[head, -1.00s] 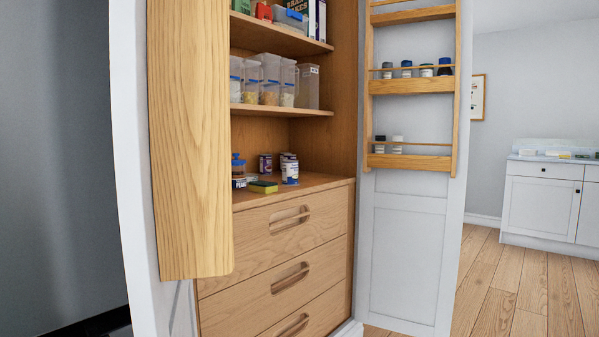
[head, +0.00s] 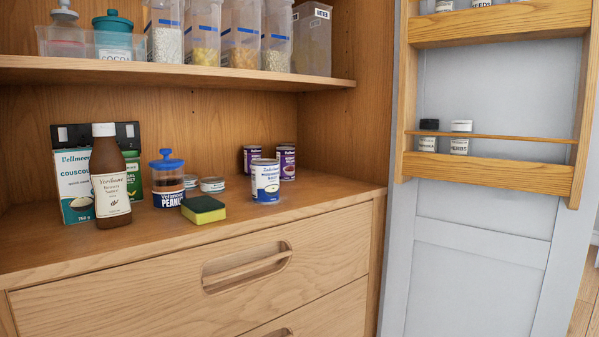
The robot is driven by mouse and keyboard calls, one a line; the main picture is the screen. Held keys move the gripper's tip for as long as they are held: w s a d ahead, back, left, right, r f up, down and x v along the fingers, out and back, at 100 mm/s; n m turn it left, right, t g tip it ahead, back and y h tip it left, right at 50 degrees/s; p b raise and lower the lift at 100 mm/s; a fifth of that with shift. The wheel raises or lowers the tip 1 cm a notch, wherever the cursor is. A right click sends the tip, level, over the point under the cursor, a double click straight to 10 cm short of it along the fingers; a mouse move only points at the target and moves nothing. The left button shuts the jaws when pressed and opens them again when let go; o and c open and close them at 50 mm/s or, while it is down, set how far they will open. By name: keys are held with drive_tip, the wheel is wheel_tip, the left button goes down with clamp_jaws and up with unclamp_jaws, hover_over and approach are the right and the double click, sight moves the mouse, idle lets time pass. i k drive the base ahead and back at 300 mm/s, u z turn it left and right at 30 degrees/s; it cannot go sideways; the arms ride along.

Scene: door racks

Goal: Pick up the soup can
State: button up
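A white and blue can (head: 266,181) with a soup-like label stands upright on the pantry's wooden counter (head: 335,189), near its front right. Its small print is hard to read. Two purple cans stand behind it, one at the right (head: 286,162) and one farther back (head: 252,157). They look apart from the front can, though they partly overlap in the picture. My gripper is not in view.
A shelf (head: 180,74) with containers is above. The open door rack (head: 490,172) is at right.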

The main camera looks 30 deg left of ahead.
sight(265, 178)
drive_tip(key=i, duration=1.1)
drive_tip(key=u, duration=3.35)
